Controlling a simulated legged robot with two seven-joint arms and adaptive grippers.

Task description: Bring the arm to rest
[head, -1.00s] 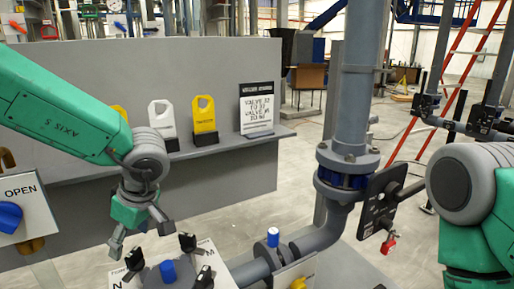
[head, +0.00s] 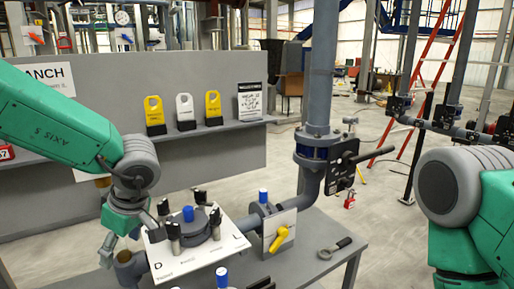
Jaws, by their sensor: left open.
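My left gripper (head: 132,236) hangs at the lower left, fingers pointing down and spread apart, with nothing seen between them. It is beside the left edge of a white plate (head: 160,262) that carries a grey round fitting with a blue knob (head: 188,213) and several black-topped posts. A brown pipe end (head: 130,268) is just below the fingers. I cannot tell whether the gripper touches the plate. My right arm comes in at the right edge, but its gripper is out of view.
A grey table (head: 340,258) holds a yellow-handled valve (head: 279,238) and a wrench (head: 335,248). A tall grey pipe (head: 319,85) with a black handle and red padlock (head: 349,200) rises beyond. A shelf (head: 222,127) holds yellow and white tags.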

